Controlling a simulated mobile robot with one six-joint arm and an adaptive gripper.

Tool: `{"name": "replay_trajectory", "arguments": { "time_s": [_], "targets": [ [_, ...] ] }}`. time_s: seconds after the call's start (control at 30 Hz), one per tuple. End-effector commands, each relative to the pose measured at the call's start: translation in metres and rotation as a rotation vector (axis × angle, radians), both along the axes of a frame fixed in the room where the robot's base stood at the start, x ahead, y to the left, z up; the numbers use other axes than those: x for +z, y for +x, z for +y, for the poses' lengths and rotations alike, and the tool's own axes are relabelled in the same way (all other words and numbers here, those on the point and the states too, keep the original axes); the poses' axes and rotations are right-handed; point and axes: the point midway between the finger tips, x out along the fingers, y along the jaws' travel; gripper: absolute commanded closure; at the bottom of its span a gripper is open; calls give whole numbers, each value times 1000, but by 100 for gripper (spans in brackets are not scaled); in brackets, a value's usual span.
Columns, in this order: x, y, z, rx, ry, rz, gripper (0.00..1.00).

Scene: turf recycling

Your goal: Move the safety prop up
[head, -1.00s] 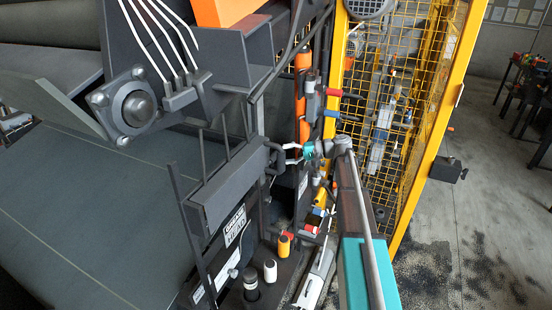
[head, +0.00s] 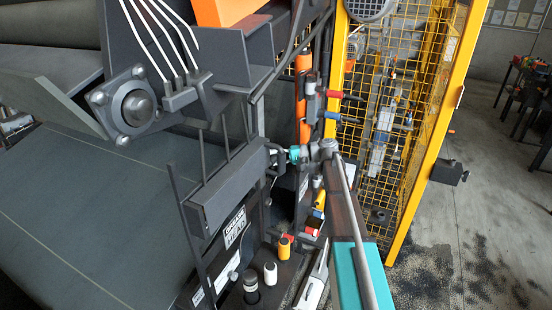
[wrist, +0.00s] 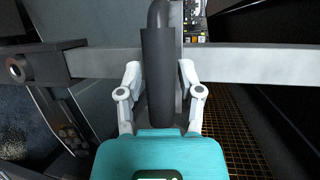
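The safety prop seems to be the dark bar with a loop-shaped handle (head: 272,158) beside the grey conveyor, at the end of a dark box-shaped beam. In the wrist view a dark upright handle (wrist: 158,85) stands in front of a horizontal grey bar (wrist: 250,60). My gripper (head: 281,156) is at the handle in the head view, reaching in from the right. In the wrist view its two pale fingers (wrist: 159,78) lie on either side of the dark handle, very close to it. I cannot tell whether they press on it.
The dark beam (head: 222,197) and thin upright rods stand left of my gripper, by the conveyor belt (head: 90,220). An orange post (head: 303,95) and a yellow mesh guard (head: 425,130) stand behind and right. Open floor (head: 490,200) lies far right.

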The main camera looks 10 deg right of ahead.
Motion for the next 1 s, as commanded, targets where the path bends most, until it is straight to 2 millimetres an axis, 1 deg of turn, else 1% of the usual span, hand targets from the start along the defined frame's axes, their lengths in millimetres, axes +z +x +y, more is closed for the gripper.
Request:
{"name": "replay_trajectory", "arguments": {
  "time_s": [0.03,0.1,0.2,0.4,0.53,1.0],
  "targets": [
    [0,0,0,0,0,0,71],
    [0,0,0,0,0,0,84],
    [0,0,0,0,0,0,100],
    [0,0,-1,0,0,0,100],
    [5,0,-1,0,0,0,100],
    [46,0,-1,-1,2,-1,100]
  ]
}}
